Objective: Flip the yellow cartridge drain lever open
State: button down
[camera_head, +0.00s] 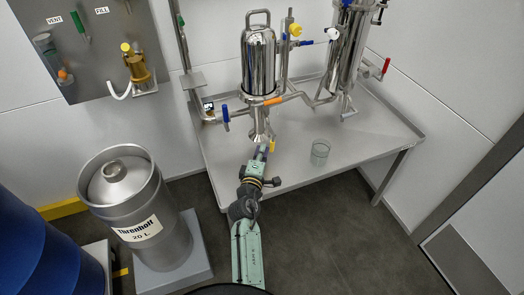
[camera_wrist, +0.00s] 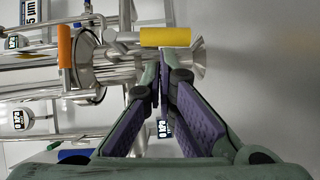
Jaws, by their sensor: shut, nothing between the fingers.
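The yellow cartridge drain lever (camera_head: 272,146) hangs at the lower end of the steel cartridge tank (camera_head: 258,60), just beside my gripper (camera_head: 264,148) in the head view. In the wrist view the yellow lever (camera_wrist: 165,37) lies across the picture, in front of steel pipework and a flared outlet (camera_wrist: 200,58). My gripper (camera_wrist: 160,62) is shut and empty, its fingertips meeting just below the yellow lever in that picture. I cannot tell whether the tips touch it.
An orange lever (camera_head: 273,101) and a blue lever (camera_head: 226,117) sit near the tank. A steel keg (camera_head: 125,190) stands at the left.

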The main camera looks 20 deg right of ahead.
jog(key=d+f+b, duration=0.1)
jog(key=b, duration=0.1)
jog(key=shift+w+n+b, duration=0.1)
jog(key=shift+n+b, duration=0.25)
jog(key=shift+n, duration=0.05)
jog(key=shift+d+r+t, duration=0.15)
jog(key=shift+d+t, duration=0.15)
